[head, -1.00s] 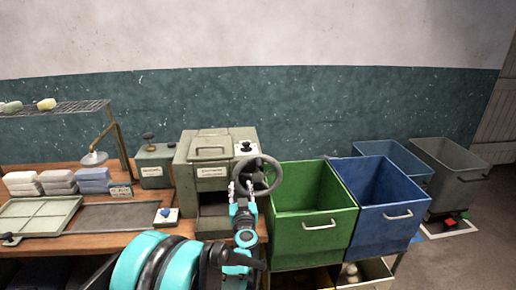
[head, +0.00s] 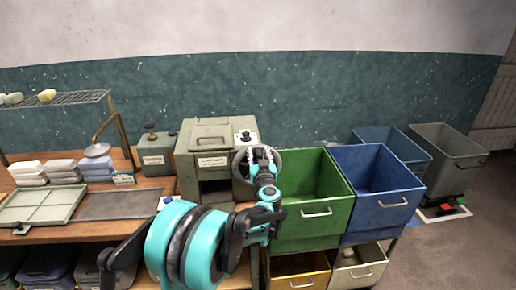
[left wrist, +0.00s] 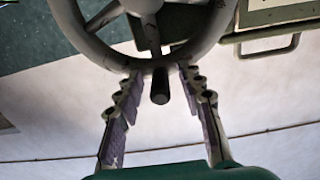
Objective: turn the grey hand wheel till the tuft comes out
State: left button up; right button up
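The grey hand wheel (head: 237,166) is on the right side of the grey-green machine (head: 212,138), partly hidden by my left gripper. The left wrist view shows its rim (left wrist: 98,50) and spokes close up, with a dark knob (left wrist: 160,86) pointing out from the rim. My left gripper (head: 263,151) is at the wheel in the head view. In the left wrist view its two fingers (left wrist: 160,88) stand apart, one on each side of the knob, with gaps visible. I see no tuft; the machine's front opening (head: 215,190) looks dark. My right gripper is out of view.
A green bin (head: 312,212) and a blue bin (head: 383,210) stand right of the machine, the green one close to my left gripper. A small grey-green box (head: 156,160), a tray (head: 40,203) and folded cloths (head: 62,168) are left on the bench. More bins stand at far right.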

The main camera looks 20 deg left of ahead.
aim_at(274, 153)
pick_arm(q)
grip_shut()
jog(key=shift+w+d+f+b, duration=0.25)
jog(key=shift+w+d, duration=0.25)
jog(key=shift+d, duration=0.3)
jog(key=shift+w+d+f+b, duration=0.2)
jog(key=shift+w+d, duration=0.3)
jog(key=shift+d, duration=0.3)
jog(key=shift+w+d+f+b, duration=0.3)
jog(key=shift+d+f+b, duration=0.15)
jog(key=shift+d+f, duration=0.05)
jog(key=shift+w+d+f+b, duration=0.3)
jog(key=shift+d+f+b, duration=0.1)
jog(key=shift+d+f, duration=0.1)
jog(key=shift+w+d+f, duration=0.1)
jog(key=shift+w+d, duration=0.1)
jog(key=shift+d, duration=0.1)
